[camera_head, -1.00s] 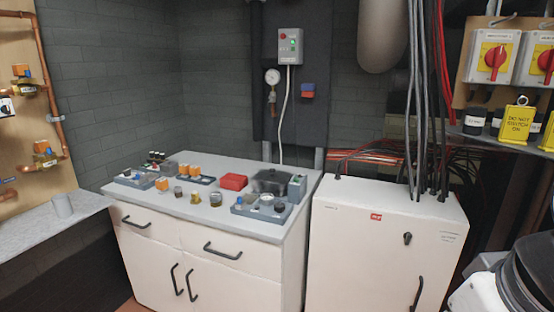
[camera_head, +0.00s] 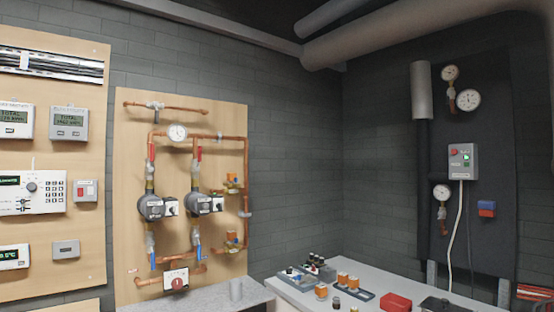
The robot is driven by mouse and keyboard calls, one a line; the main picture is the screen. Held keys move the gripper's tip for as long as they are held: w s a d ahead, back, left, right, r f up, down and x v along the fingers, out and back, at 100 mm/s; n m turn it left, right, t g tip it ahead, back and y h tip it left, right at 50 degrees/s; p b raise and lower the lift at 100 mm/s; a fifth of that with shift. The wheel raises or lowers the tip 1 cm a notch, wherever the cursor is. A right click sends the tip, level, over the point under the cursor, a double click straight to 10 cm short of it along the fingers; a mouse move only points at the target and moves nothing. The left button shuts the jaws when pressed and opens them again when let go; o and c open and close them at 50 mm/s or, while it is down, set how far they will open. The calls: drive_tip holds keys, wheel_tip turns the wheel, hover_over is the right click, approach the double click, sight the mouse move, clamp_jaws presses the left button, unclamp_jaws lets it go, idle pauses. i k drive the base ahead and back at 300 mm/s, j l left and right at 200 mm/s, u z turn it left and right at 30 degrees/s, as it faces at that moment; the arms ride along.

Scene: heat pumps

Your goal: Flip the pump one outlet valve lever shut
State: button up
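Two grey-and-black pumps sit side by side on a wooden board: a left pump (camera_head: 150,207) and a right pump (camera_head: 203,204). Above them are a left red valve lever (camera_head: 151,152) and a right red valve lever (camera_head: 199,154), both looking roughly upright along their copper pipes. Below them are a left blue valve lever (camera_head: 152,261) and a right blue valve lever (camera_head: 198,252), both hanging roughly downward. Labels telling which pump is one, or which valve is the outlet, are too small to read. My gripper is not in view.
A white worktop (camera_head: 300,296) with small parts and a red box (camera_head: 396,302) is to the right. A panel of meters (camera_head: 55,215) is at the left. Pipes run overhead.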

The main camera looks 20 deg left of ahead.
sight(151, 169)
drive_tip(key=u, duration=1.55)
drive_tip(key=i+j+z, duration=0.25)
drive_tip(key=i, duration=0.5)
drive_tip(key=i+j+z, duration=0.25)
drive_tip(key=i+j, duration=0.3)
drive_tip(key=i, duration=0.15)
drive_tip(key=i+j+z, duration=0.2)
drive_tip(key=i+j, duration=0.4)
drive_tip(key=i+l, duration=0.05)
drive_tip(key=i, duration=0.05)
